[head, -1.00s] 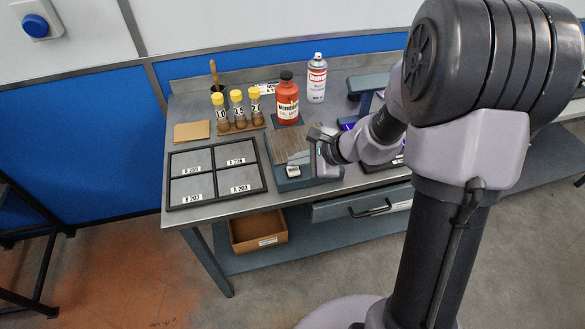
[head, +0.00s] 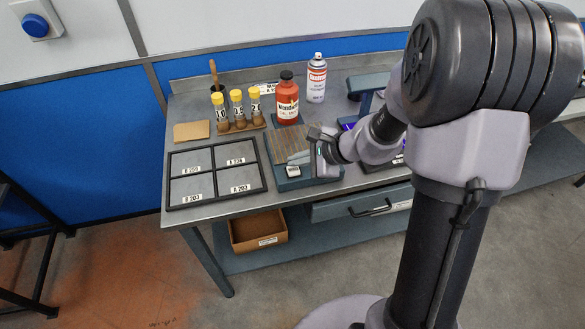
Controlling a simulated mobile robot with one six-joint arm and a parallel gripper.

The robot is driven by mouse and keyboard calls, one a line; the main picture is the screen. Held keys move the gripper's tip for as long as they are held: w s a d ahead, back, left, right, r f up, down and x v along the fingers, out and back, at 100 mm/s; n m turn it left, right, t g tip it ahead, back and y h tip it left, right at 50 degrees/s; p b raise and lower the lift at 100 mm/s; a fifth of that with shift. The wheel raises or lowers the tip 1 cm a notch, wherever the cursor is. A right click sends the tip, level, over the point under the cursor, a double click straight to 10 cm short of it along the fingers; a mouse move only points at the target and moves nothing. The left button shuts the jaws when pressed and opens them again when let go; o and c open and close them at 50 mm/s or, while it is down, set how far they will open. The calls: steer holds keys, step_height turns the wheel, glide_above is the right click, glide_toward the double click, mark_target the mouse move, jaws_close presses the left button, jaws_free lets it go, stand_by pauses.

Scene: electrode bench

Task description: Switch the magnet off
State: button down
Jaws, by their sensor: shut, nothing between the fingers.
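The magnet seems to be the block with a striped brown-grey top (head: 287,143) and a blue-grey base (head: 290,185), near the front edge of the bench. A small pale label or part (head: 292,170) shows on its front. No switch handle can be made out. My gripper (head: 316,140) is at the right side of the block, close to its edge. It is shut and empty. I cannot tell whether it touches the block, and the arm hides the block's right side.
A divided black tray (head: 216,172) lies left of the block. Yellow-capped bottles (head: 236,108), a red bottle (head: 287,102) and a spray can (head: 316,80) stand behind. A drawer (head: 362,204) and a cardboard box (head: 258,231) are below the bench top.

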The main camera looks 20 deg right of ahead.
mark_target(297, 171)
steer(key=shift+f+b, duration=0.45)
steer(key=shift+b, duration=0.05)
steer(key=shift+f, duration=0.25)
stand_by(0.3)
steer(key=shift+r+p, duration=0.3)
steer(key=shift+r, duration=0.45)
step_height(297, 171, up, 6)
steer(key=p, duration=0.4)
